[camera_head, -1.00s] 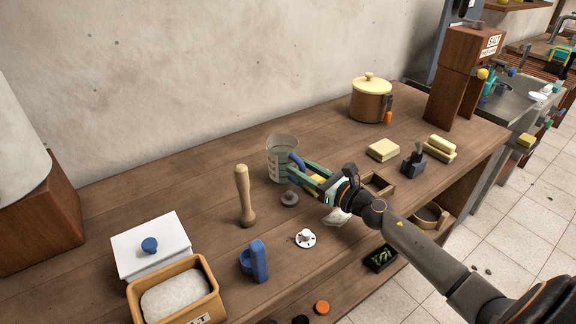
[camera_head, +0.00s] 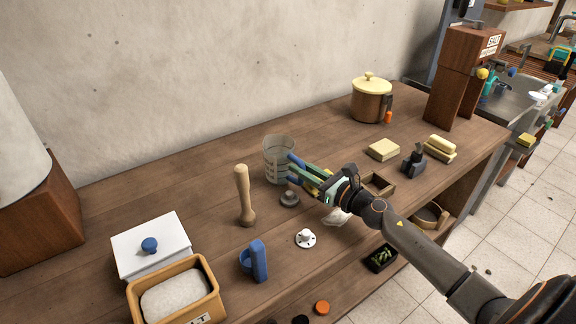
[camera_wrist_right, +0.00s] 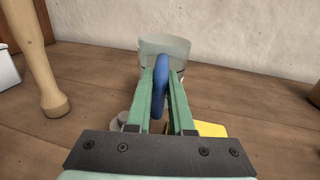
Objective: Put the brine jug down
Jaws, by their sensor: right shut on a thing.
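The brine jug (camera_head: 277,162) is a clear measuring jug with a blue handle. It stands upright on the wooden counter (camera_head: 330,143), or very close to its surface; I cannot tell whether its base touches. My right gripper (camera_head: 297,168) is shut on the blue handle from the right side. In the right wrist view the jug (camera_wrist_right: 168,46) is beyond the green fingers, with the blue handle (camera_wrist_right: 160,85) between them. My left gripper is not in view.
A wooden pestle (camera_head: 244,196) stands left of the jug, and a grey weight (camera_head: 289,199) sits just in front. A white knobbed piece (camera_head: 306,239), a blue scoop-like item (camera_head: 257,262) and a salt box (camera_head: 180,293) are nearer. A lidded pot (camera_head: 370,100) stands behind right.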

